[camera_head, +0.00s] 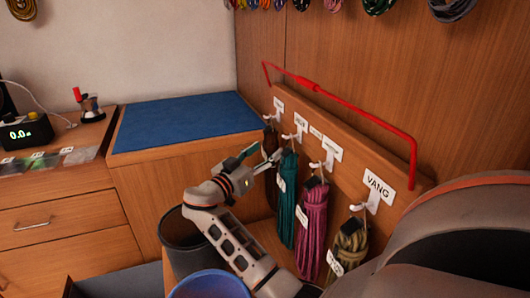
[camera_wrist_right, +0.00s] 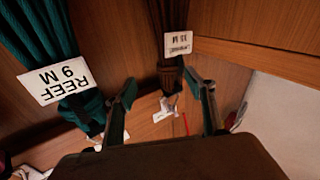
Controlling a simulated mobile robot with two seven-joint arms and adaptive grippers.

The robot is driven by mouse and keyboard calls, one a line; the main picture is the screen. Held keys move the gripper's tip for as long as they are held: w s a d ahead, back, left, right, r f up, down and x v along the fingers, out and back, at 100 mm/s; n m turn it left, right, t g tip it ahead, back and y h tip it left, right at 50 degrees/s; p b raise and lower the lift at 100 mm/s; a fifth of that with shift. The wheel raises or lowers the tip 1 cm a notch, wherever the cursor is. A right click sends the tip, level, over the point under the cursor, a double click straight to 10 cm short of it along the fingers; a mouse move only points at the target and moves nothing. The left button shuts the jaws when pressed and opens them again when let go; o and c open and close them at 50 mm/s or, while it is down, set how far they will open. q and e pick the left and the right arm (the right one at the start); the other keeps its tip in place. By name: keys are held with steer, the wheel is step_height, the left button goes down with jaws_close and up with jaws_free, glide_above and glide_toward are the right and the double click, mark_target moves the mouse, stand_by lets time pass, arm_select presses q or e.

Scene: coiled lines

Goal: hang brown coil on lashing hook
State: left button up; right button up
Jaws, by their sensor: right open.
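The brown coil (camera_head: 270,140) hangs upright against the board at the leftmost hook, partly hidden behind my right gripper. In the right wrist view the brown coil (camera_wrist_right: 170,72) carries a white tag (camera_wrist_right: 178,44) and its end meets a white hook (camera_wrist_right: 168,105); whether its loop is over the hook is not clear. My right gripper (camera_head: 262,160) is open, its fingers (camera_wrist_right: 164,95) on either side of the coil's end with gaps visible. The leftmost hook's label (camera_head: 279,104) is too small to read. My left gripper is out of view.
A teal coil (camera_head: 287,200), a magenta coil (camera_head: 312,225) and an olive coil (camera_head: 348,248) hang close to the right. A red rail (camera_head: 350,108) runs above the hook board. A dark bin (camera_head: 185,240) and blue bucket (camera_head: 210,285) stand below. The blue-topped counter (camera_head: 180,122) is clear.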

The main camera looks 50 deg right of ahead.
steer(key=a+f, duration=0.1)
steer(key=a, duration=1)
steer(key=shift+s+a, duration=0.3)
steer(key=shift+a, duration=0.1)
